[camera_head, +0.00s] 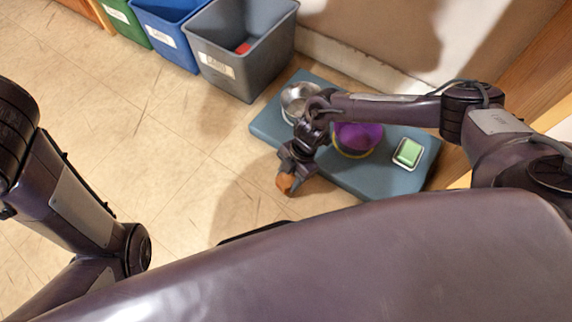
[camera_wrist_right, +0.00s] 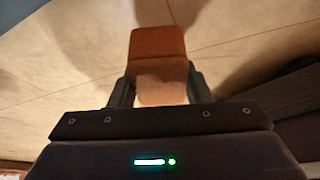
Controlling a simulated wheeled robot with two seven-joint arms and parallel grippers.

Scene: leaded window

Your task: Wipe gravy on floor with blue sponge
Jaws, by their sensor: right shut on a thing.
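My right gripper (camera_head: 287,176) is low over the tiled floor (camera_head: 150,170), just in front of a blue-grey mat or low platform. It is shut on an orange-brown block (camera_head: 285,184), which looks like a sponge. In the right wrist view the block (camera_wrist_right: 158,45) sits between the two fingers of the gripper (camera_wrist_right: 160,88), its lower part paler. I cannot tell whether the block touches the floor. I see no blue sponge and cannot make out any gravy. My left arm shows at the left, but its gripper is out of view.
The blue-grey platform (camera_head: 350,182) bears a metal bowl (camera_head: 294,92), a purple round thing (camera_head: 357,138) and a green block in a pale holder (camera_head: 408,153). Grey (camera_head: 238,50), blue (camera_head: 170,30) and green (camera_head: 125,20) bins line the back. Floor at left is clear.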

